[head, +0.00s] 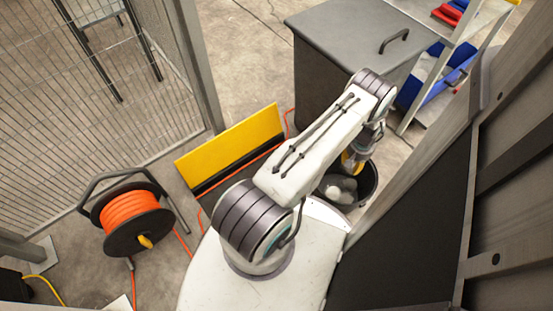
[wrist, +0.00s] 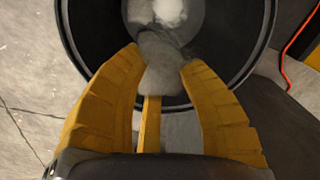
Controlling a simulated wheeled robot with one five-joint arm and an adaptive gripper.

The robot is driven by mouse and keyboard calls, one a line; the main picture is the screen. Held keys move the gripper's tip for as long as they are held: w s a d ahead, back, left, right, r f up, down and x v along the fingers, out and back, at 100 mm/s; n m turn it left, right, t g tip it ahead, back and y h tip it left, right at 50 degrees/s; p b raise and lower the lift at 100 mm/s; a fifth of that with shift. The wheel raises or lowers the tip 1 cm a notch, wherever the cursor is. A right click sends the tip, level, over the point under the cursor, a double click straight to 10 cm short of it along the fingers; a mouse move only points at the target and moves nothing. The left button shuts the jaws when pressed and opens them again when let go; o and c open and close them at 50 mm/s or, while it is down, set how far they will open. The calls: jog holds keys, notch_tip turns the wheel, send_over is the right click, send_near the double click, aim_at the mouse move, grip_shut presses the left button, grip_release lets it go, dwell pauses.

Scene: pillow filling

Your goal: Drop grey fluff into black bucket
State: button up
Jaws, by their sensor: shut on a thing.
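The black bucket (head: 367,187) stands on the floor at the right of my base in the head view. In the wrist view its dark rim (wrist: 262,52) fills the top, with the bucket below my fingers. My gripper (wrist: 165,62) has yellow fingers and is shut on the grey fluff (wrist: 163,72), a soft clump between the fingertips, over the bucket's near side. In the head view my gripper (head: 352,160) points down over the bucket, and the fluff is hard to make out there. A paler white clump (wrist: 168,10) lies inside the bucket.
A grey lidded bin (head: 340,85) stands behind the bucket. A shelf (head: 425,110) with blue and red items is at its right. A dark panel (head: 410,230) is close on the right. An orange cable reel (head: 130,215) and a yellow-black board (head: 232,148) are on the left.

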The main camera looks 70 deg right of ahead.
jog(key=shift+f+b, duration=0.8)
jog(key=shift+f, duration=0.8)
jog(key=o, duration=0.8)
jog(key=shift+r, duration=0.1)
notch_tip(320, 180, up, 12)
jog(key=shift+f, duration=0.1)
